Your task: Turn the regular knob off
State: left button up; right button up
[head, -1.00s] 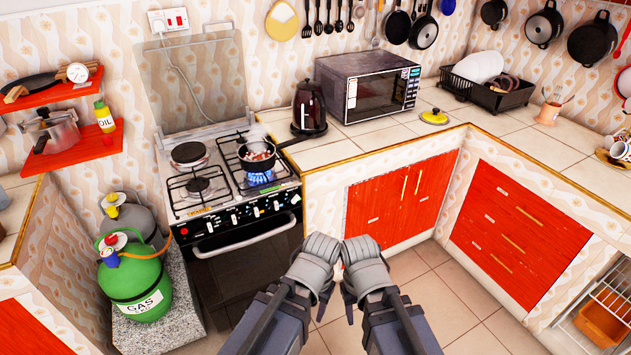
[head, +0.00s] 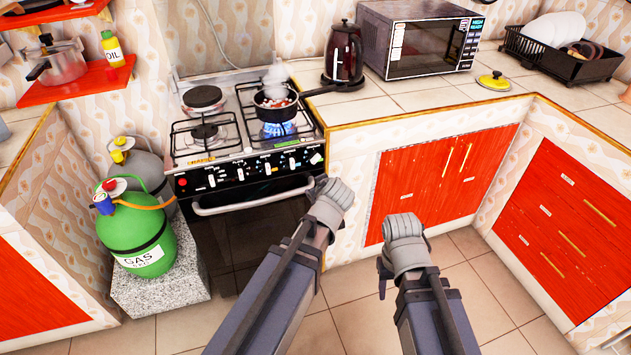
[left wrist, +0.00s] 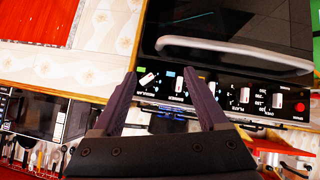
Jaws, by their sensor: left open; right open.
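The stove's black control panel (head: 250,172) carries a row of white knobs. In the left wrist view the panel appears upside down; one white knob (left wrist: 148,78) is turned at a slant, while its neighbour (left wrist: 179,84) stands straight. In the head view my left gripper (head: 335,195) is by the stove's right front corner. My right gripper (head: 402,232) is open before the red cabinet.
The oven handle (head: 252,198) juts out below the panel. A green gas cylinder (head: 135,235) stands left of the stove. A kettle (head: 343,55) stands on the counter at right.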

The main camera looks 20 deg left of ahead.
aim_at(315, 159)
pick_arm(q)
jog(key=shift+w+a+f+n+t+b, duration=0.45)
jog(key=shift+w+a+n+t+b, duration=0.7)
jog(key=shift+w, duration=1.25)
jog(key=shift+w+a+f+n+t+b, duration=0.3)
jog(key=shift+w+a+f+t+b, duration=0.35)
jog(key=shift+w+b, duration=1.35)
jog(key=shift+w+a+f+n+t+b, duration=0.3)
jog(key=shift+w+a+n+t+b, duration=0.6)
jog(key=shift+w, duration=1.85)
jog(key=shift+a+g, duration=0.2)
jog(key=shift+g, duration=0.1)
pick_arm(e)
notch_tip(315, 159, down, 11)
jog(key=shift+r, duration=0.2)
pick_arm(q)
grip_shut()
